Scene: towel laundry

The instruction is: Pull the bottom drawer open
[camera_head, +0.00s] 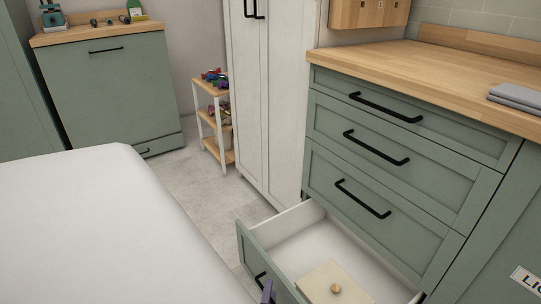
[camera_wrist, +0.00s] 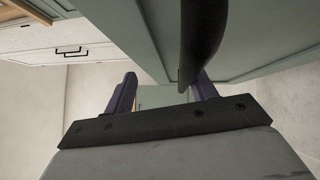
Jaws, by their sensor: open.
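The bottom drawer (camera_head: 249,250) of the green cabinet stands pulled out, its white inside in view in the head view. A pale wooden lid or box (camera_head: 334,284) with a round knob lies in it. The drawer's black handle (camera_head: 260,279) is on its front. My gripper shows only as a purple finger (camera_head: 268,291) beside the handle at the bottom edge. In the wrist view my gripper (camera_wrist: 163,82) has its two purple fingers apart, and the black handle (camera_wrist: 203,35) runs close by the right finger. Whether it touches that finger cannot be told.
Three shut drawers (camera_head: 385,187) sit above the open one under a wooden worktop (camera_head: 440,75) with folded grey towels (camera_head: 517,97). A white tall cabinet (camera_head: 272,110) and a small shelf (camera_head: 214,120) stand behind. Bare grey floor (camera_head: 180,178) lies between.

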